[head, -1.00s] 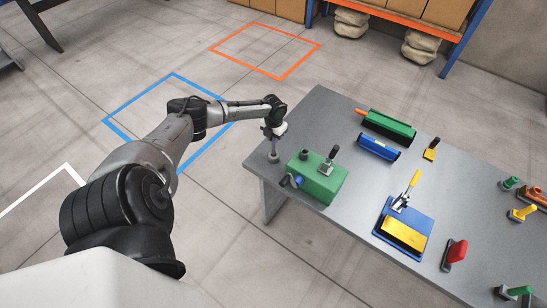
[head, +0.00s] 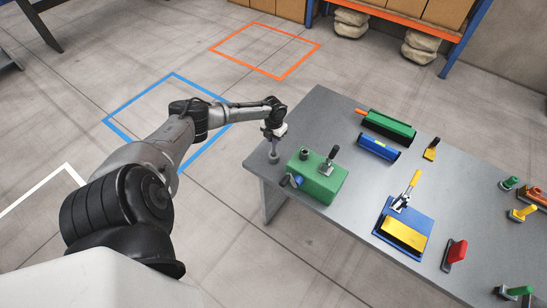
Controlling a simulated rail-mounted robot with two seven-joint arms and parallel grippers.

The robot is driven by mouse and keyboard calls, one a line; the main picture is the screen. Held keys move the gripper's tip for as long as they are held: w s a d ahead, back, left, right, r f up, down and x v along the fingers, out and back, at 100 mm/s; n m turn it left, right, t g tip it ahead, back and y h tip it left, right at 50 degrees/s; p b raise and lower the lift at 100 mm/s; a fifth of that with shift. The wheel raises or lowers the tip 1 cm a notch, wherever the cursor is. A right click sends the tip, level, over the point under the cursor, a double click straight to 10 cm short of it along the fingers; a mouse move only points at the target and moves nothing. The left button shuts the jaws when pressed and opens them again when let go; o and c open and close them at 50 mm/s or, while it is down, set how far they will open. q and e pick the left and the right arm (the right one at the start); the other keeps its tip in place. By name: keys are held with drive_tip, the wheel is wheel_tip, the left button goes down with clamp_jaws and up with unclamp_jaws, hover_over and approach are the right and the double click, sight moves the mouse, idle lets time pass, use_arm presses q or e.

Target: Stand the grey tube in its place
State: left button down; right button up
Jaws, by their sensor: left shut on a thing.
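The grey tube (head: 273,146) is upright at the table's left corner, just left of the green block. My left gripper (head: 272,133) points down and is shut on the tube's upper part. The tube's lower end is at a small dark round piece (head: 273,158) on the tabletop; I cannot tell whether it stands on it, fits in it or is part of it. The gripper's fingers are small and partly hidden by my wrist. My right gripper is not in view.
The green block (head: 318,184) with levers and a short grey post stands close right of the tube on the grey table (head: 345,222). Further right are a blue lever press (head: 392,248), a blue roller (head: 378,147), a green bar (head: 388,126) and several coloured handles.

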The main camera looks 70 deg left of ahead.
use_arm(q)
drive_tip(key=shift+f, duration=0.3)
drive_tip(key=c, duration=0.6)
unclamp_jaws()
drive_tip(key=shift+o, duration=0.3)
drive_tip(key=o, duration=0.5)
drive_tip(key=shift+o, duration=0.2)
